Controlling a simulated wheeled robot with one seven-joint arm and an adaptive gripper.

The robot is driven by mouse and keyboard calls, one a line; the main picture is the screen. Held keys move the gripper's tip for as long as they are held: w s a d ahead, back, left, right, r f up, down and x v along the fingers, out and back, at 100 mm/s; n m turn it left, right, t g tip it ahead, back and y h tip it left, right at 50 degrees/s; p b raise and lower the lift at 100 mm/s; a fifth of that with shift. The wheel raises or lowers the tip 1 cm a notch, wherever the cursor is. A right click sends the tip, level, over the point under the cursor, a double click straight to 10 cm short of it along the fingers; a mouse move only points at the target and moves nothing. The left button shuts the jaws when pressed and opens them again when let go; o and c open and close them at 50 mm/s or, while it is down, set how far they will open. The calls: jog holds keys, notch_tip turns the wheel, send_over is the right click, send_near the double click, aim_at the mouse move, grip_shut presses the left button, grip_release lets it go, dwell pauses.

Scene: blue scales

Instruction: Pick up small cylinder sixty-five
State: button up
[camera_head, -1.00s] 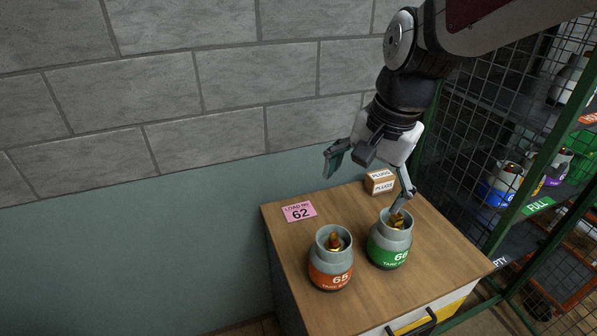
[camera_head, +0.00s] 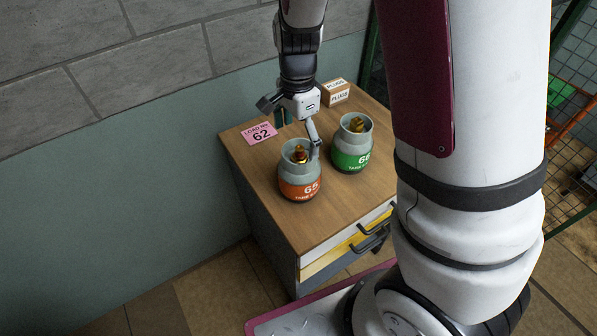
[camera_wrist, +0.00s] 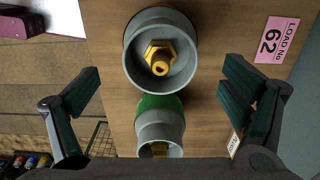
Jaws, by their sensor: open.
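The small cylinder sixty-five (camera_head: 300,178) has an orange band marked 65, a grey collar and a brass valve. It stands upright on the wooden cabinet top. In the wrist view cylinder sixty-five (camera_wrist: 160,58) shows from above, its brass valve near the middle, ahead of and between the fingers. My gripper (camera_head: 297,127) is above and just behind it, fingers spread. In the wrist view my gripper (camera_wrist: 158,98) is open and empty, one finger on each side. The green cylinder marked 66 (camera_head: 352,150) stands to the right; it also shows in the wrist view (camera_wrist: 160,125).
A pink card (camera_head: 260,134) reading 62 lies at the back left of the cabinet top (camera_head: 335,205). A plugs box (camera_head: 336,93) stands at the back. A wall is behind. A mesh cage (camera_head: 575,130) is at the right.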

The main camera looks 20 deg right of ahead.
aim_at(299, 147)
jog(key=shift+d+f, duration=0.15)
jog(key=shift+f, duration=1.35)
jog(key=shift+d+f, duration=0.1)
jog(key=shift+f, duration=1.4)
jog(key=shift+w, duration=0.1)
jog(key=c, duration=2)
jog(key=shift+c, duration=0.2)
jog(key=shift+r, duration=0.1)
